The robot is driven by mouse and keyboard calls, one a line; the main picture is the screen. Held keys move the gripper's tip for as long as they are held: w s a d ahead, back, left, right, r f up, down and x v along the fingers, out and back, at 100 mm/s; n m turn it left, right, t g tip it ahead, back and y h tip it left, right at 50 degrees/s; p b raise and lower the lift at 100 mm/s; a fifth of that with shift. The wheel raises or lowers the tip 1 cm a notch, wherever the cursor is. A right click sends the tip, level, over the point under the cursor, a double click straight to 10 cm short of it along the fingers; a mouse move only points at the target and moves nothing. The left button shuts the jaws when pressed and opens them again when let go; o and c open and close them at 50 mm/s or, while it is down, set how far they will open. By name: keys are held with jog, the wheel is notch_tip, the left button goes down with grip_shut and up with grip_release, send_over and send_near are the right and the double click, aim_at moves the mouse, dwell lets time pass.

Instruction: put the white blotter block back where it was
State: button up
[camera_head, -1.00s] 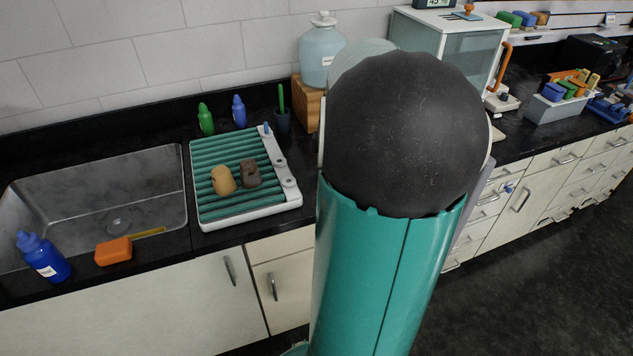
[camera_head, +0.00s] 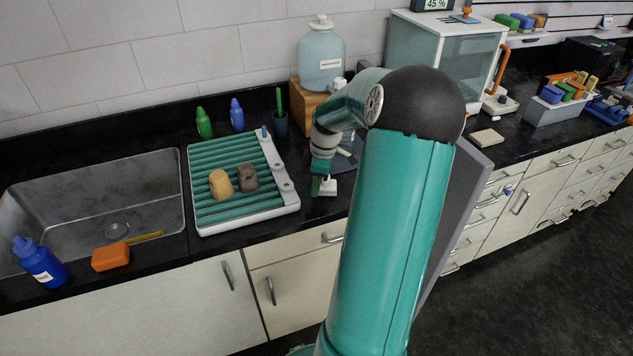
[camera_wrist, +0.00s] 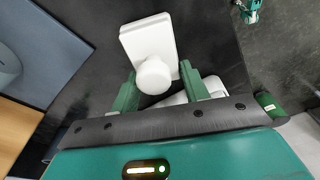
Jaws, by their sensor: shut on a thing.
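The white blotter block (camera_wrist: 148,35) has a flat rectangular plate and a round knob, seen in the wrist view. My gripper (camera_wrist: 157,72) is shut on it, with its green fingers on either side of the knob. In the head view the block (camera_head: 328,188) is a small white shape below my gripper (camera_head: 323,176), over the dark counter just right of the ribbed tray. I cannot tell whether it touches the counter.
The green ribbed tray (camera_head: 286,209) holds a tan lump (camera_head: 220,184) and a brown lump (camera_head: 248,177). A wooden stand (camera_head: 310,103) with a glass jar (camera_head: 321,58) is behind my gripper. A flat cream pad (camera_head: 487,138) lies on the counter to the right.

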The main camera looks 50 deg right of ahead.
jog(key=shift+f, duration=0.25)
jog(key=o, duration=0.9)
jog(key=r, duration=0.4)
jog(key=s+r, duration=0.1)
jog(key=r, duration=0.3)
jog(key=d+r, duration=0.1)
jog(key=r, duration=0.3)
jog(key=shift+s, duration=0.25)
jog(key=w+a+r+m+h, duration=0.15)
jog(key=a+r, duration=0.25)
jog(key=a, duration=0.8)
jog(key=w+a+r+m+h, duration=0.1)
jog(key=a+r+m, duration=0.15)
jog(key=a, duration=1.05)
jog(key=s+a+m+t, duration=0.1)
jog(key=s+a, duration=0.2)
jog(key=a, duration=0.2)
jog(key=s+a+m+t+y, duration=0.1)
jog(key=s+a, duration=0.3)
jog(key=a, duration=0.1)
jog(key=s+a+t, duration=0.2)
jog(key=s+a, duration=0.1)
jog(key=a, duration=0.3)
jog(key=shift+s+a+r+m+y, duration=0.1)
jog(key=shift+s+r+m+y, duration=0.15)
jog(key=shift+r+m, duration=0.15)
